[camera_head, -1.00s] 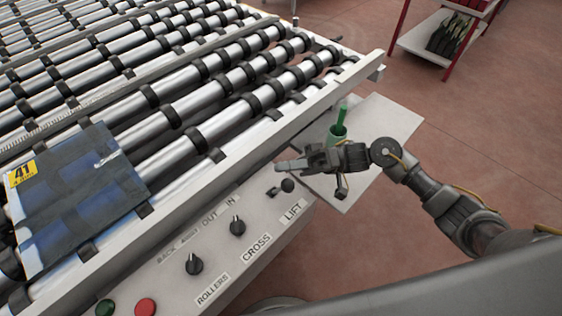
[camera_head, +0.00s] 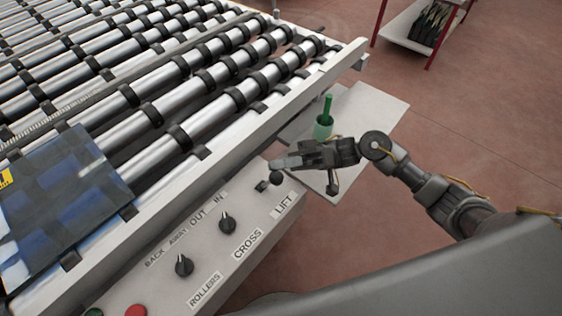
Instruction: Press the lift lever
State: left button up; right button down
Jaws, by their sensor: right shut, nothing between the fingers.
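The lift lever (camera_head: 275,178) is a small stick with a dark round knob, on the grey control panel (camera_head: 240,262) above the LIFT label (camera_head: 284,204). My right gripper (camera_head: 275,163) is shut and empty. Its fingertips are just above and behind the lever's knob in the picture; I cannot tell whether they touch it. My left gripper is not in view.
The CROSS knob (camera_head: 228,223) and ROLLERS knob (camera_head: 184,265) are on the same panel, with a red button (camera_head: 136,311) lower left. A glass sheet (camera_head: 62,195) lies on the rollers.

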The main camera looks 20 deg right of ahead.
jog(key=b+v, duration=0.4)
jog(key=v, duration=0.6)
jog(key=shift+s+r, duration=0.1)
jog(key=shift+r, duration=0.05)
